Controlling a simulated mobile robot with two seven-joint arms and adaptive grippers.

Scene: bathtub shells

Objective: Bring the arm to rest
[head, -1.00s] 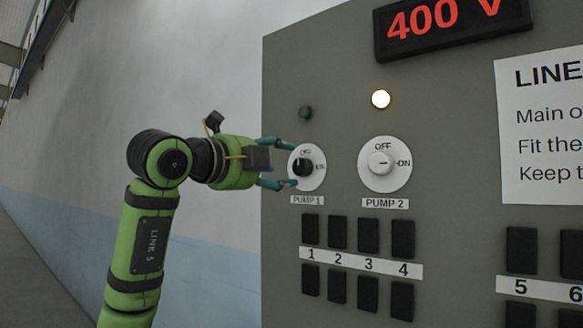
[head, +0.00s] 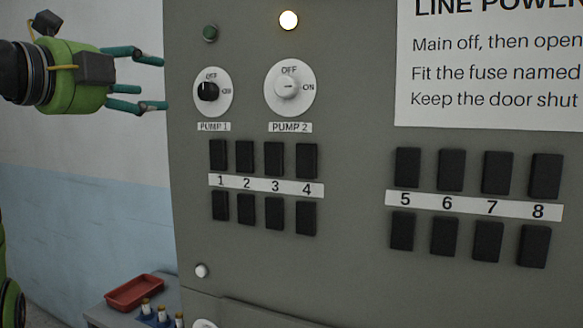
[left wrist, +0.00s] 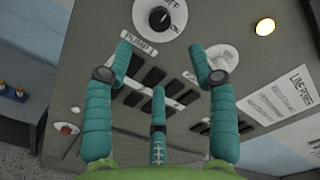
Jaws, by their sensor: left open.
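My left gripper (head: 160,84) is open and empty in the head view, left of the grey panel (head: 350,255) and apart from the PUMP 1 dial (head: 222,103). That dial has a black knob whose mark points up towards OFF. The PUMP 2 dial (head: 289,107) has a white knob pointing right, towards ON. In the left wrist view my three teal fingers (left wrist: 161,75) are spread with nothing between them, and the PUMP 1 dial (left wrist: 160,17) shows beyond them at the top. My right gripper is not in view.
A lit lamp (head: 289,20) is above PUMP 2; a dark green lamp (head: 210,33) is above PUMP 1. Several black fuse blocks (head: 447,173) line the panel. The wall side is free.

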